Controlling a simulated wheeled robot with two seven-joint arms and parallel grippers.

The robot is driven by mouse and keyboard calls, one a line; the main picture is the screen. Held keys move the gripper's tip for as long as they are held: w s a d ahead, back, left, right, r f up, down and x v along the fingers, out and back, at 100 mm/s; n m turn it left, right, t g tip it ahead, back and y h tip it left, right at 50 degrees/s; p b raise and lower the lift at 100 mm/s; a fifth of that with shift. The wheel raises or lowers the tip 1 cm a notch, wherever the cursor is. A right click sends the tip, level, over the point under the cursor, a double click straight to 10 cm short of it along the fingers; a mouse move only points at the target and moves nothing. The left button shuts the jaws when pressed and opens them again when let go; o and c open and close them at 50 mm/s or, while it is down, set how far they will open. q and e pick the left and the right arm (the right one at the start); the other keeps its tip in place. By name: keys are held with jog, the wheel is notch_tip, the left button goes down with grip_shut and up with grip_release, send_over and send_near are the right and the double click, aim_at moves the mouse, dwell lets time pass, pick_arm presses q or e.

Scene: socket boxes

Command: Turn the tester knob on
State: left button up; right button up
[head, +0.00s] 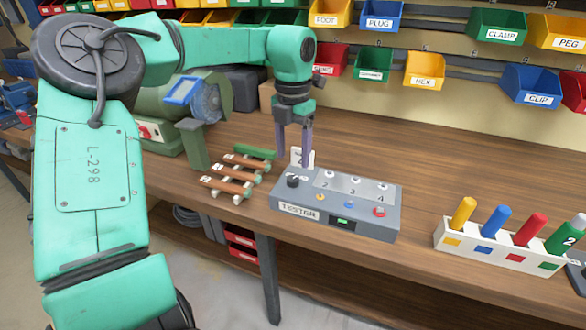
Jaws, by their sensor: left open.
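The tester (355,231) is a grey box with a sloped top on the wooden bench, labelled TESTER at its front left. Its black knob (292,182) sits at the left of the top. A green light (342,221) shows on the front and a red button (379,212) at the right. My left gripper (294,162) points down with its two purple fingers apart, empty, just above and seemingly behind the knob, apart from it. A small white piece shows between the fingers. My right gripper is out of view.
A rack of copper-coloured rods (228,186) lies left of the tester. A white block (490,251) with coloured pegs stands at the right. A green machine (165,110) stands behind on the left. Labelled bins (424,69) hang on the back wall. Bench between is clear.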

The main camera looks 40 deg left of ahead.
aim_at(293, 178)
pick_arm(q)
notch_tip(293, 178, up, 8)
jog(key=shift+r+p, duration=0.25)
jog(key=shift+p, duration=0.2)
